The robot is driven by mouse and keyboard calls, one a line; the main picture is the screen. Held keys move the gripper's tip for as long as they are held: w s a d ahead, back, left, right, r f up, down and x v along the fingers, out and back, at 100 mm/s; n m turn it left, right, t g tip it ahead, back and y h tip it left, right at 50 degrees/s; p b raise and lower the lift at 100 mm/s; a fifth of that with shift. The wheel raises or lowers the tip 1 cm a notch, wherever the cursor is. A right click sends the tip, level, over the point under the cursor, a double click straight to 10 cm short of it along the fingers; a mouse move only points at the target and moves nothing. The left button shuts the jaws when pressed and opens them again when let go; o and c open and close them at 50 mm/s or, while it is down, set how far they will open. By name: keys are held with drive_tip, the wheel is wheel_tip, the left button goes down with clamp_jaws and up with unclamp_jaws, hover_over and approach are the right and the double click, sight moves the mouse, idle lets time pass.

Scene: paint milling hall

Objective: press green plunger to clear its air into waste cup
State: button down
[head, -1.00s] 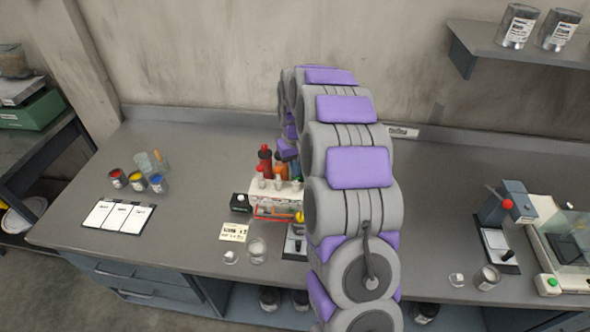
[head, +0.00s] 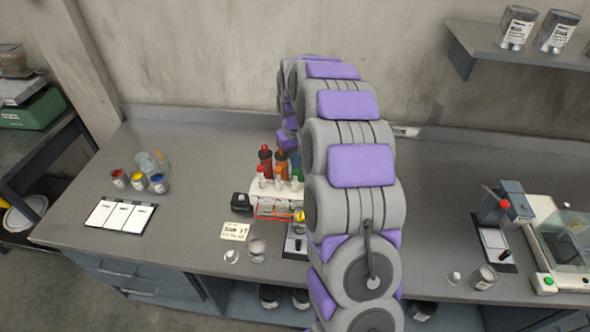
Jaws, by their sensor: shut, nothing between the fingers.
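A pale rack (head: 272,186) stands mid-bench, left of my arm. Small white pieces with red tops are in front. A clear cup (head: 257,249) stands in front of the rack, possibly the waste cup; its content is unclear. My arm arches over the bench, and its far end drops behind the bottles. My gripper's fingers are hidden.
Paint pots (head: 139,181) and a white three-panel card (head: 119,214) are further left. A lever device (head: 500,215) and a balance (head: 562,240) stand right.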

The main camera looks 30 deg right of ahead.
drive_tip(key=shift+r, duration=0.1)
drive_tip(key=shift+r+p, duration=1)
drive_tip(key=shift+r, duration=1.45)
drive_tip(key=s+a+r+b, duration=0.2)
drive_tip(key=s+a+r, duration=0.2)
drive_tip(key=s+a, duration=0.5)
drive_tip(key=s+a+f+b, duration=0.1)
drive_tip(key=s+a, duration=0.1)
drive_tip(key=s, duration=0.8)
drive_tip(key=s+a+f+g, duration=0.1)
drive_tip(key=s+a, duration=0.2)
drive_tip(key=s, duration=0.7)
drive_tip(key=s+a+f+b, duration=0.1)
drive_tip(key=s+a, duration=0.1)
drive_tip(key=s, duration=0.9)
drive_tip(key=shift+a+n+g+b, duration=0.25)
drive_tip(key=shift+n+g+b, duration=0.1)
drive_tip(key=shift+n+g, duration=0.05)
drive_tip(key=shift+w+d, duration=0.1)
